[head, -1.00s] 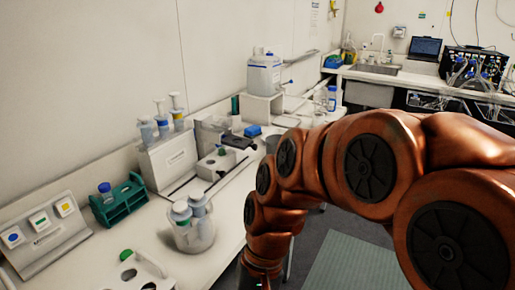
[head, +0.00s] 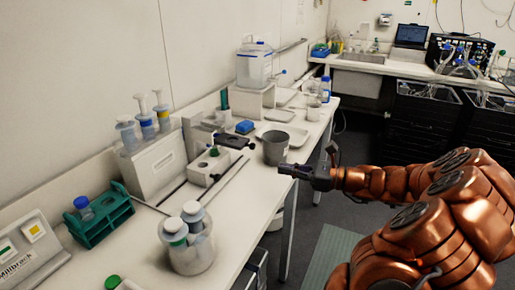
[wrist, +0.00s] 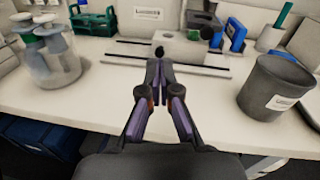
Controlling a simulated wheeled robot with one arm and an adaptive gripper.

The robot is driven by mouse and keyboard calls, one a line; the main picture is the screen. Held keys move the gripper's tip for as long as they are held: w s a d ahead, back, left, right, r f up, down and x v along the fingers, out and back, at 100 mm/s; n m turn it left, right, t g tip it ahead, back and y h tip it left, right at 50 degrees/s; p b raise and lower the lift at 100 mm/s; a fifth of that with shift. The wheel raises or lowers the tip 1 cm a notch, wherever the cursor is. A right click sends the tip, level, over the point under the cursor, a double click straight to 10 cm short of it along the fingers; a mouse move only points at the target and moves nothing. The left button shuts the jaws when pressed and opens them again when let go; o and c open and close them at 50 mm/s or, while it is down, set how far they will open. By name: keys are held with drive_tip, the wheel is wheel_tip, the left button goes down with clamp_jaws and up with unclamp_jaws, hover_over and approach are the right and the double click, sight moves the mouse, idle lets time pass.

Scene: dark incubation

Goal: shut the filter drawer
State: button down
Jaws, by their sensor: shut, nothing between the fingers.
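A low white block (head: 209,167) sits on the bench between dark rails, with a small dark knob on its front; it also shows in the wrist view (wrist: 188,52), straight beyond my fingers. A flat black piece (head: 235,141) lies just behind it in the head view. I cannot tell for sure which part is the filter drawer or how far out it stands. My gripper (head: 284,169) is shut and empty, at the bench's front edge, pointing left toward the block. In the wrist view its fingertips (wrist: 160,68) appear just below the dark knob (wrist: 158,50); contact cannot be told.
A grey beaker (head: 275,148) stands close beside my gripper; a clear jar with white-capped bottles (head: 187,240) stands at the front left. A green rack (head: 100,215) and a pipette stand (head: 152,165) are farther left. A long thin rod (head: 228,180) lies along the bench.

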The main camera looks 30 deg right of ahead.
drive_tip(key=d+m+t+h, duration=0.2)
drive_tip(key=d+m, duration=0.1)
drive_tip(key=d, duration=0.4)
drive_tip(key=p, duration=0.2)
approach(254, 147)
drive_tip(key=x, duration=0.5)
drive_tip(key=shift+w, duration=0.25)
drive_tip(key=shift+p+x, duration=0.4)
drive_tip(key=shift+x, duration=0.5)
drive_tip(key=shift+f, duration=0.1)
